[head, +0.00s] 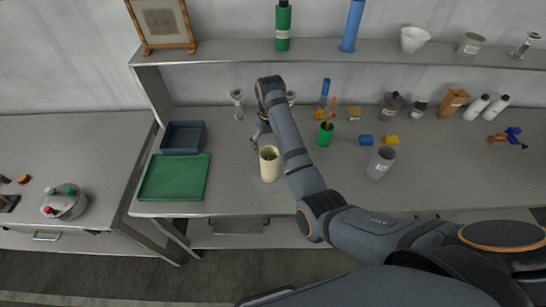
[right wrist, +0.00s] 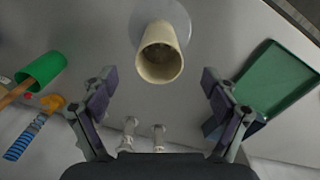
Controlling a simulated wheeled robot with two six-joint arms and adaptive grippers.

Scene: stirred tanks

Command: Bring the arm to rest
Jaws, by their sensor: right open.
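My right arm (head: 292,145) reaches from the lower right across the grey bench. My right gripper (head: 257,138) is over the bench, just behind and left of a cream beaker (head: 269,168). In the right wrist view the right gripper (right wrist: 157,78) has its two fingers wide apart with nothing held between them. The cream beaker (right wrist: 160,50) shows there beyond the fingertips, open end toward the camera. I cannot tell the exact gap to it. The beaker is on a pale round base (right wrist: 178,12). My left gripper is not in view.
A green tray (head: 174,178) and a blue-grey bin (head: 183,137) are at the left. A green cup (head: 325,134), a grey cylinder (head: 380,164), and small blue and yellow pieces are at the right. A shelf (head: 350,52) runs above the back. The bench front has free room.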

